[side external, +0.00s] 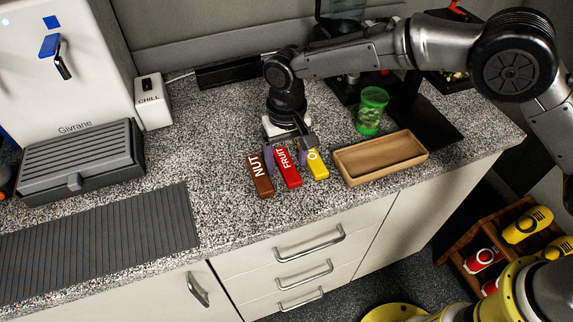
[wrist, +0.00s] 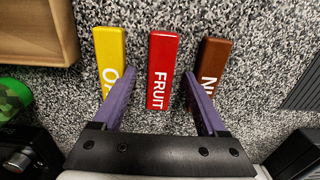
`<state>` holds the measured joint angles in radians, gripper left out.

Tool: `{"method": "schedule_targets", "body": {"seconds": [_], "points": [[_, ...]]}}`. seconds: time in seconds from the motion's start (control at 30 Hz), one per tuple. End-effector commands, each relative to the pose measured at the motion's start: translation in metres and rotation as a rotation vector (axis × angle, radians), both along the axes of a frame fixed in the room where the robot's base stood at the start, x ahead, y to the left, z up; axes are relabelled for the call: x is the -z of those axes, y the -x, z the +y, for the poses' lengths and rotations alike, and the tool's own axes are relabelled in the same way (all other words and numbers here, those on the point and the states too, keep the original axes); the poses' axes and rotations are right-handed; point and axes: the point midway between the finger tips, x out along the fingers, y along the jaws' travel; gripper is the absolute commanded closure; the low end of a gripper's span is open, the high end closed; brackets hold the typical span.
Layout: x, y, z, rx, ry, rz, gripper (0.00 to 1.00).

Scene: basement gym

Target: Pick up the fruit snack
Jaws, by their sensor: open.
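The fruit snack is a red bar with white "FRUIT" lettering (side external: 287,168), lying on the speckled counter between two other bars. It also shows in the wrist view (wrist: 163,65), near the middle. My gripper (side external: 290,150) is over the bars, and in the wrist view its purple fingers (wrist: 159,97) are spread apart with the red bar between them. The fingers hold nothing. The lower end of the red bar reaches between the fingers; I cannot tell how high the fingertips are above the counter.
A brown "NUT" bar (side external: 260,175) lies left of the red bar and a yellow bar (side external: 317,164) lies right, each close to a finger. A tan tray (side external: 417,158) and a green cup (side external: 370,112) stand further right. A grey ribbed mat (side external: 100,245) lies left.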

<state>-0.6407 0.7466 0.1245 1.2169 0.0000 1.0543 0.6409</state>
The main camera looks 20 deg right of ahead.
Motion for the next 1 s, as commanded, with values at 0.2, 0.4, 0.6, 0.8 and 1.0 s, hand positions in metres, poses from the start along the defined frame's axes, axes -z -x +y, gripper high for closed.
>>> {"method": "schedule_targets", "body": {"seconds": [0.2, 0.4, 0.6, 0.8, 1.0], "points": [[0.0000, 0.0000, 0.0001, 0.000, 0.000, 0.000, 0.30], [-0.0003, -0.0001, 0.0002, 0.000, 0.000, -0.001, 0.66], [-0.0005, -0.0001, 0.0001, 0.000, 0.000, -0.001, 1.00], [-0.0007, -0.0002, 0.0002, 0.000, -0.001, -0.001, 1.00], [-0.0037, -0.0005, 0.0004, 0.000, -0.002, -0.002, 1.00]]}}
